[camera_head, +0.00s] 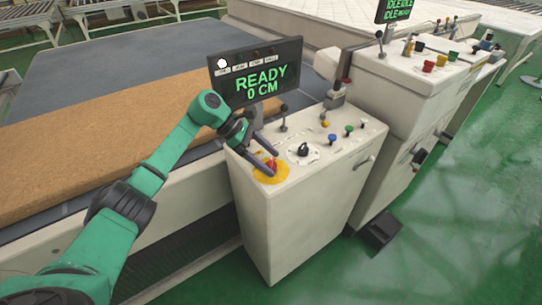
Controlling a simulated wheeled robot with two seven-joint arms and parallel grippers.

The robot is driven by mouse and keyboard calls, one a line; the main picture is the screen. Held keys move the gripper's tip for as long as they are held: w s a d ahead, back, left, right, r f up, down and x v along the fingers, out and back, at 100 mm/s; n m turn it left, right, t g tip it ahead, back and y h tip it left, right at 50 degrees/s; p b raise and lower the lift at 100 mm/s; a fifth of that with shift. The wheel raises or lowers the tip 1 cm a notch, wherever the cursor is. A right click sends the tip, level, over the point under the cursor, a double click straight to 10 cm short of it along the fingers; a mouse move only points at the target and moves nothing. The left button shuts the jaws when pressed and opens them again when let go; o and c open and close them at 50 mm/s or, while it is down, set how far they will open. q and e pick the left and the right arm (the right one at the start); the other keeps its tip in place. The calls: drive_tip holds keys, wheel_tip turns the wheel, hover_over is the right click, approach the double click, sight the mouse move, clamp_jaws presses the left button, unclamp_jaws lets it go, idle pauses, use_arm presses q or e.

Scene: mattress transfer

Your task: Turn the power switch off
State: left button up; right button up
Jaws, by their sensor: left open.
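A white control cabinet (300,215) stands in the middle of the head view. On its top are a black rotary knob (303,150) on a pale round plate, which looks like the power switch, and a red button (271,164) on a yellow disc (268,178). My left gripper (274,163) is open, its dark fingers pointing down over the red button, left of the black knob. I cannot tell whether the fingers touch the button. A screen (256,75) on the cabinet reads "READY 0 CM". My right gripper is out of view.
Blue (332,138), green (348,130) and other small controls lie right of the knob. A lever (283,118) rises behind it. A brown mattress slab (85,140) lies on the conveyor at left. A second cabinet (390,110) stands behind right. Green floor is open at right.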

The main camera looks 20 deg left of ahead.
use_arm(q)
drive_tip(key=shift+s+d+f, duration=0.1)
drive_tip(key=shift+d+f, duration=0.1)
drive_tip(key=shift+d, duration=0.15)
drive_tip(key=shift+s+d, duration=0.1)
drive_tip(key=shift+f, duration=0.1)
drive_tip(key=c, duration=0.4)
clamp_jaws()
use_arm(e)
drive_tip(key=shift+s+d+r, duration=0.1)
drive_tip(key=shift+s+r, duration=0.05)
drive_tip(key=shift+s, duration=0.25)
